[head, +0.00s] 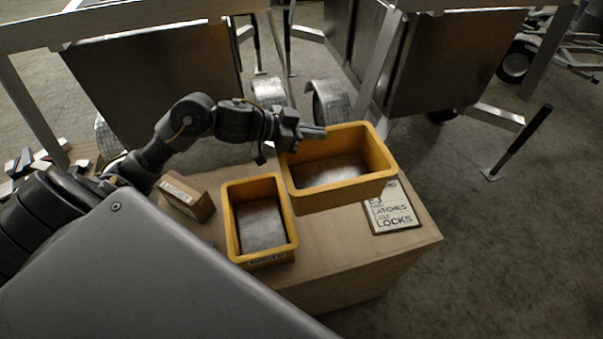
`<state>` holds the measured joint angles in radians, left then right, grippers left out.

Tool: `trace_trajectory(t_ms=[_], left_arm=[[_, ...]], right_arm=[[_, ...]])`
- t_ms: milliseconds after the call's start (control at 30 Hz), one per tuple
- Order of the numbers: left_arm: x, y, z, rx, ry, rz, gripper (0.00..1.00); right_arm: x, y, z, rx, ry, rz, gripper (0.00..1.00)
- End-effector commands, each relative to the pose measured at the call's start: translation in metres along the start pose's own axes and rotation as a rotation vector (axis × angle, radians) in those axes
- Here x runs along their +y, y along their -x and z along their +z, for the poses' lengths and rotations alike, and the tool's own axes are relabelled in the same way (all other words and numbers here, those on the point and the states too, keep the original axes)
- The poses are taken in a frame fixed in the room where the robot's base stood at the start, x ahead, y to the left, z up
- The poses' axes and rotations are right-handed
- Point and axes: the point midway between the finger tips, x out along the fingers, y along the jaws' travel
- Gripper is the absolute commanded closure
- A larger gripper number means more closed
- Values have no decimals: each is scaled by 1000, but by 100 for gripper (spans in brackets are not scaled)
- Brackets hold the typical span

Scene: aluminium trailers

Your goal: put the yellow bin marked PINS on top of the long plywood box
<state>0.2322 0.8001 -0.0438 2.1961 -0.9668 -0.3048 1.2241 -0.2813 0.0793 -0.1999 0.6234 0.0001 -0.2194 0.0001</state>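A large yellow bin (386,163) is over the right part of the long plywood box (345,257), open side up and empty. It appears raised above the box top and overlaps the smaller yellow bin in the picture. My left gripper (314,132) is at its back left rim and appears shut on that rim. The smaller yellow bin (236,225) stands on the plywood top, empty, with a label on its front too small to read. No PINS marking is legible on either bin. My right gripper is not in view.
A small brown box (188,196) with a label lies on the left of the plywood top. A sign card (396,214) reading LATCHES and LOCKS lies on the right. Aluminium trailers (160,85) stand behind.

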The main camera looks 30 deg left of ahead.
Motion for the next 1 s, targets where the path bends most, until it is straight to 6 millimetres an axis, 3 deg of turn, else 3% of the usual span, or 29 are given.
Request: trace_trajectory(t_ms=[200, 367, 800, 1000], left_arm=[[0, 0, -2, 5, 0, 1, 100], [0, -4, 7, 5, 5, 1, 100], [-2, -42, 100, 4, 8, 0, 100], [-3, -52, 123, 5, 2, 0, 100]], right_arm=[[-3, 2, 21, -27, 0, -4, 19], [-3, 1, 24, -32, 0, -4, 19], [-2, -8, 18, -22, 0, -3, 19], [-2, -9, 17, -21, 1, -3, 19]])
